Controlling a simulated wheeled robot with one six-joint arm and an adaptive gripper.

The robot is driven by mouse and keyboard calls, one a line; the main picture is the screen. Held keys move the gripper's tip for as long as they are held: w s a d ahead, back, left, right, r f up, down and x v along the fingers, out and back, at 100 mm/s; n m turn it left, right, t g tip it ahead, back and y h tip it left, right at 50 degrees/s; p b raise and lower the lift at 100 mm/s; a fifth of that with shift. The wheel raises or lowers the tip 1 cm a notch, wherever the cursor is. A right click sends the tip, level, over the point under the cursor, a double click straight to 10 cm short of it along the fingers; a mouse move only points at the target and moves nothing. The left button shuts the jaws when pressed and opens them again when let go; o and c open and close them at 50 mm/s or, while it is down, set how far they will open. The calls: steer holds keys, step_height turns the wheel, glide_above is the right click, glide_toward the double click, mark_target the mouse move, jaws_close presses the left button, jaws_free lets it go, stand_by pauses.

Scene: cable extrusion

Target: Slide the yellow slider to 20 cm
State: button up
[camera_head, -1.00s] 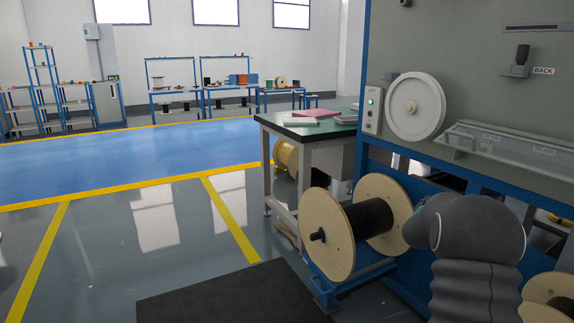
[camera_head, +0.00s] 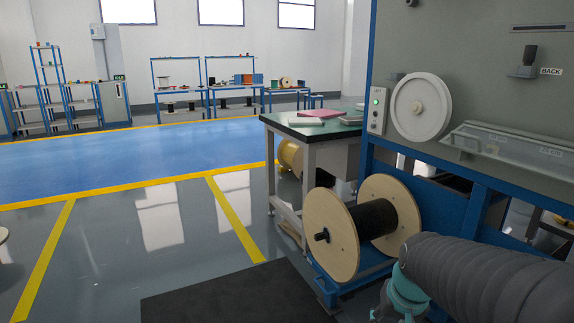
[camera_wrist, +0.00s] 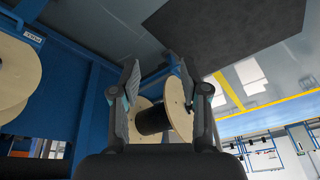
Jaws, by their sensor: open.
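I see no yellow slider in either view. A grey machine panel (camera_head: 476,40) with a white wheel (camera_head: 420,107) stands at the right in the head view. In the head view, my arm covers the lower right corner, and my gripper is not visible there.
A wooden spool with black cable (camera_head: 331,236) stands on a blue stand below the machine. A table (camera_head: 305,133) with a pink item and pale items is beside it. A dark mat (camera_head: 230,298) lies on the floor. The blue floor area (camera_head: 130,165) is clear.

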steer(key=s+a+r+n+t, duration=0.1)
steer(key=s+a+r, duration=0.1)
steer(key=s, duration=0.4)
steer(key=s+a+r+n+t, duration=0.1)
steer(key=s+a+r, duration=0.1)
steer(key=s, duration=0.4)
steer(key=shift+r, duration=0.75)
steer(key=shift+a, duration=0.1)
steer(key=shift+c, duration=0.2)
stand_by(0.6)
